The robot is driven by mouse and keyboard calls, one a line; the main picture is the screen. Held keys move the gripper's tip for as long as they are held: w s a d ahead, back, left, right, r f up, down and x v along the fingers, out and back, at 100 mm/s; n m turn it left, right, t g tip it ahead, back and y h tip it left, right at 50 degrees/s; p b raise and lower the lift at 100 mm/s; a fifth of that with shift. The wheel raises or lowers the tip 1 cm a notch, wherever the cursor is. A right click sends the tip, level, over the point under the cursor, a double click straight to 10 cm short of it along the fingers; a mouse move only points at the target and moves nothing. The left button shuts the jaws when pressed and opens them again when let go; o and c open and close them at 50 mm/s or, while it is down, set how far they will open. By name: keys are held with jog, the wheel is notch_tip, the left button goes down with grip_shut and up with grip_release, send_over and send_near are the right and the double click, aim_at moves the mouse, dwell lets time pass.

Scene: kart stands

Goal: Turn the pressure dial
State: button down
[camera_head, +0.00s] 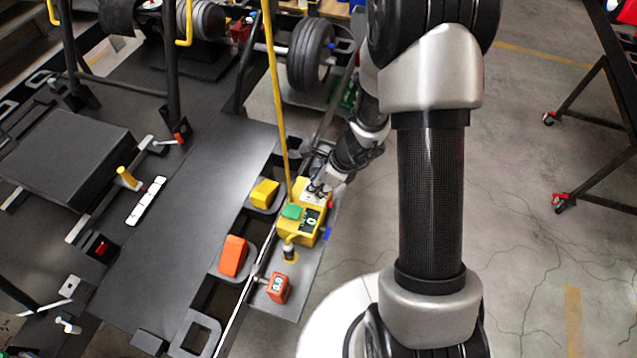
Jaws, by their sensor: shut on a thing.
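A yellow pressure unit (290,236) stands on a grey shelf at the edge of the kart stand. It has a green part (292,211) on top and a dark display (311,220) on its right. My gripper (316,189) reaches down from the upper right to the far end of this unit. Its fingers are shut at a small pale part there, which I take to be the pressure dial. The fingers hide most of the dial, so its setting cannot be read.
A small orange-red gauge (278,288), an orange block (234,256) and a yellow block (264,193) sit close by. A yellow hose (276,90) rises from the unit. A wheel (311,53) stands behind. Concrete floor at right is clear up to a black-framed cart (597,75).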

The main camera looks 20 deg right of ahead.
jog(key=n+g+p, duration=0.1)
jog(key=n+p, duration=0.1)
jog(key=n+g+p, duration=0.1)
jog(key=n+p, duration=0.1)
jog(key=n, duration=0.1)
jog(key=shift+w+d+r+y+p, duration=0.2)
jog(key=shift+y+p, duration=0.1)
jog(key=shift+y, duration=0.1)
jog(key=n, duration=0.2)
jog(key=n+g+p, duration=0.1)
jog(key=shift+w+f+n, duration=0.15)
jog(key=shift+w+n, duration=0.05)
jog(key=shift+n, duration=0.2)
jog(key=shift+a+n+g, duration=0.1)
jog(key=shift+n+g, duration=0.5)
jog(key=shift+n, duration=0.7)
jog(key=c, duration=1.4)
grip_release()
jog(key=shift+w, duration=0.1)
jog(key=v, duration=1.2)
